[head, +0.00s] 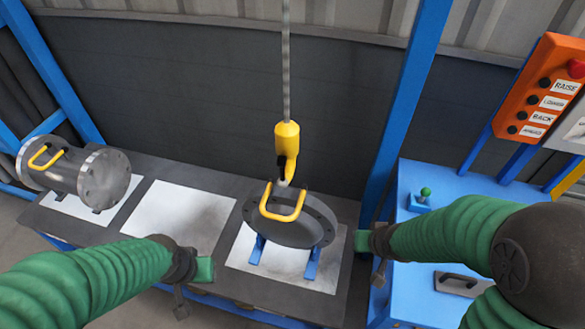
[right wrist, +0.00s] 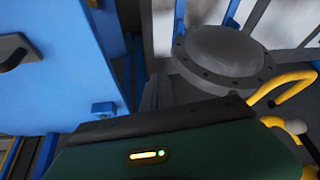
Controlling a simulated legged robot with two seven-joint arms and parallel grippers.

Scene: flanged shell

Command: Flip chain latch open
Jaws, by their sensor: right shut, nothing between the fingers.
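A yellow chain hook (head: 287,142) hangs at the end of a grey chain (head: 286,65) in the head view. Its lower end is at the yellow handle (head: 284,213) of a grey flanged lid (head: 310,226). Whether the latch is open is too small to tell. The lid also shows in the right wrist view (right wrist: 222,55), with part of a yellow handle at right. My right gripper (head: 366,241) is shut and empty, right of the lid and apart from it. My left gripper (head: 192,272) is left of the lid, low over the table edge; its jaw opening is unclear.
The lid rests on blue supports (head: 312,262) on a white sheet. A flanged cylinder (head: 90,175) with a yellow handle lies at left. A blue cabinet (head: 410,180) stands at right, below an orange button panel (head: 545,95). An empty white sheet (head: 180,215) lies between.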

